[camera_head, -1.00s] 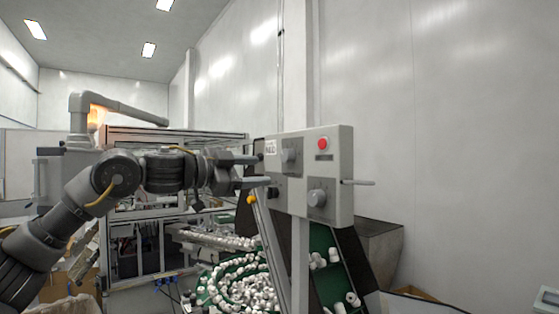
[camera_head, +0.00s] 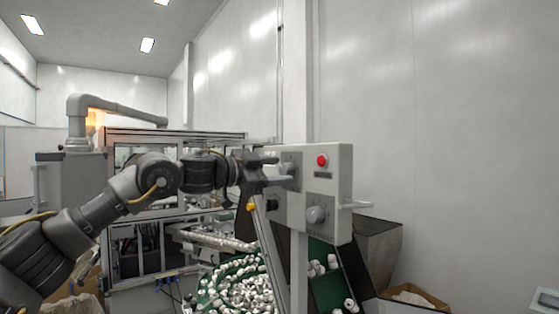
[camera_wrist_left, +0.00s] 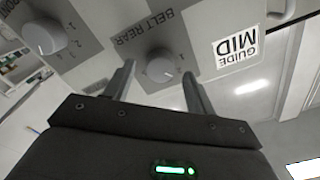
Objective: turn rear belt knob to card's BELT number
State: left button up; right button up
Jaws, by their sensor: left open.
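The rear belt knob (camera_wrist_left: 160,68) is a round grey knob under an upside-down "BELT REAR" label in the left wrist view. In the head view the knob (camera_head: 289,168) is partly hidden by my left gripper (camera_head: 280,171). My left gripper (camera_wrist_left: 158,80) is open, with one fingertip on each side of the knob in the picture and gaps between. I cannot tell how deep the tips reach. Small numbers by the knob are too blurred to read fully. A white card (camera_wrist_left: 237,49) reads "GUIDE MID" upside down; no BELT line shows on it. My right gripper is not in view.
The grey control box (camera_head: 339,190) also carries a red button (camera_head: 322,161), a lower knob (camera_head: 316,214) and a side lever (camera_head: 356,205). A second knob (camera_wrist_left: 43,37) shows in the wrist view.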

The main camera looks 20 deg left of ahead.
pick_arm(q)
jog(key=shift+w+d, duration=0.35)
jog(key=shift+w, duration=0.1)
jog(key=c, duration=1)
